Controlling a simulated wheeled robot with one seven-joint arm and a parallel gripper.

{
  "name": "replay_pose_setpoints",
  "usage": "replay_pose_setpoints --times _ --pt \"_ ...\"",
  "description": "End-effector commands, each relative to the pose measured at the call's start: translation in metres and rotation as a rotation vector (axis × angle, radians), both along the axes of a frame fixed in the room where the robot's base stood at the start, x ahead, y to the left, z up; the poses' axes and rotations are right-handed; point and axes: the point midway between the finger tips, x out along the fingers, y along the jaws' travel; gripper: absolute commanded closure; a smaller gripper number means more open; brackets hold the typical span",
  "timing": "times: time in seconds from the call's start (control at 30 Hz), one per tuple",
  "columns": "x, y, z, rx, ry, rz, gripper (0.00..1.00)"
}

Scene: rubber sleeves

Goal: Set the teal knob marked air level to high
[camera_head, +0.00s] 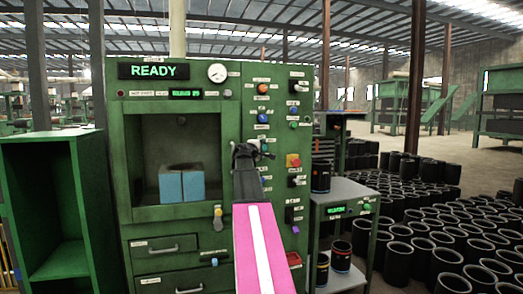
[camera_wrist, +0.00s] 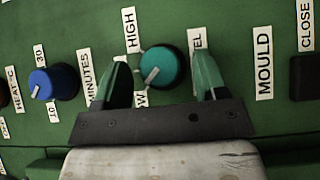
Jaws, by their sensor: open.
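In the wrist view the teal knob (camera_wrist: 160,66) sits on the green panel, its white pointer aimed down-left at a label of which only a "W" shows. The HIGH label (camera_wrist: 131,30) is up-left of the knob. A label ending in "EL" (camera_wrist: 197,40) is to its right, partly hidden by a finger. My gripper (camera_wrist: 160,72) is open, one finger on each side of the knob, with gaps visible. In the head view my gripper (camera_head: 247,152) is at the machine's control column; the teal knob cannot be made out clearly there.
A blue knob (camera_wrist: 55,82) with a minutes label is left of my gripper in the wrist view. A dark MOULD-side button (camera_wrist: 303,78) is at the right.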

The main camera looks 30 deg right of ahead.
Motion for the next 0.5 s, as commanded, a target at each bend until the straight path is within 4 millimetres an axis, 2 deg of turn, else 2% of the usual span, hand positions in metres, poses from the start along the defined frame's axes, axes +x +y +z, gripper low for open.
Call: replay_pose_setpoints --times 0.2,0.23,0.3,0.37,0.5 --pt "0.0001 -0.0003 -0.0001 0.000 0.000 0.000 0.34" --pt "0.0000 -0.0002 -0.0001 0.000 0.000 0.000 0.40" --pt "0.0000 -0.0002 -0.0001 0.000 0.000 0.000 0.63" --pt "0.0000 -0.0002 -0.0001 0.000 0.000 0.000 0.82" --pt "-0.0001 -0.0002 -0.0001 0.001 0.000 0.000 0.82"
